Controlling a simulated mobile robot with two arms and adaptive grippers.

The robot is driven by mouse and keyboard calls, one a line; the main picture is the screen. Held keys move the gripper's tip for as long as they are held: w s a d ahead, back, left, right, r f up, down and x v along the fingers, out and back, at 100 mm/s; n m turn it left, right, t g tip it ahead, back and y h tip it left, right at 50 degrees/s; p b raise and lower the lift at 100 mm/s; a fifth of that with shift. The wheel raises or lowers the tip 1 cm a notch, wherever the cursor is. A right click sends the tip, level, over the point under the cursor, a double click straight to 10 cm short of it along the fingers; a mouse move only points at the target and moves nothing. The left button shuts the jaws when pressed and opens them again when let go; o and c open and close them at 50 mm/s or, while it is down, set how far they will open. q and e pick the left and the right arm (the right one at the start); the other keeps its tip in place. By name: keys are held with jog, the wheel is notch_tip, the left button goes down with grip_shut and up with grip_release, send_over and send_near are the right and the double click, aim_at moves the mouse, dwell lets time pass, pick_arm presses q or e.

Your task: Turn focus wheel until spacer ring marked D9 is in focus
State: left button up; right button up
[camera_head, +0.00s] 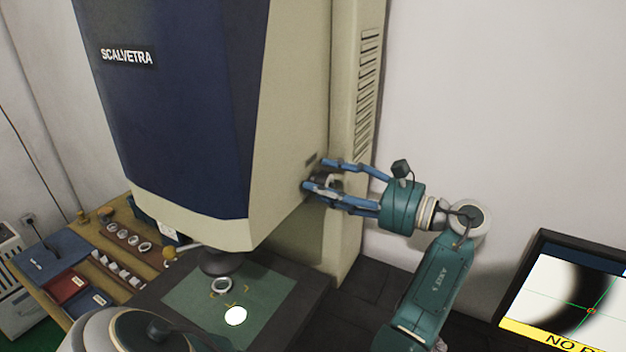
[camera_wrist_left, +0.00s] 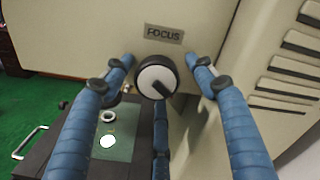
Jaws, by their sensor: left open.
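The focus wheel (camera_wrist_left: 157,80), a round knob with a pale face, dark rim and dark pointer, sits under the FOCUS label (camera_wrist_left: 164,34) on the beige housing. My left gripper (camera_head: 316,175) is open at the housing's side; in the wrist view its blue fingers (camera_wrist_left: 160,75) spread around the wheel, with visible gaps on both sides. A metal ring (camera_head: 221,286) lies on the green stage plate (camera_head: 187,299) below the lens; it also shows in the wrist view (camera_wrist_left: 107,116). Its marking is unreadable. The monitor (camera_head: 572,295) shows a blurred dark arc. My right gripper is out of view.
The large SCALVETRA housing (camera_head: 180,110) stands above the stage. A bright round spot (camera_head: 235,316) is beside the ring. A wooden bench (camera_head: 97,230) with rings, blocks and trays is at the left. A yellow banner (camera_head: 550,335), partly cut off, runs along the monitor's bottom.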

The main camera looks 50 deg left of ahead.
pick_arm(q)
jog(key=shift+d, duration=0.1)
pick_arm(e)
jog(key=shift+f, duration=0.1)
pick_arm(q)
jog(key=shift+d+r, duration=0.1)
jog(key=shift+d, duration=0.1)
jog(key=shift+c, duration=0.3)
jog(key=shift+s, duration=0.1)
jog(key=c, duration=1.1)
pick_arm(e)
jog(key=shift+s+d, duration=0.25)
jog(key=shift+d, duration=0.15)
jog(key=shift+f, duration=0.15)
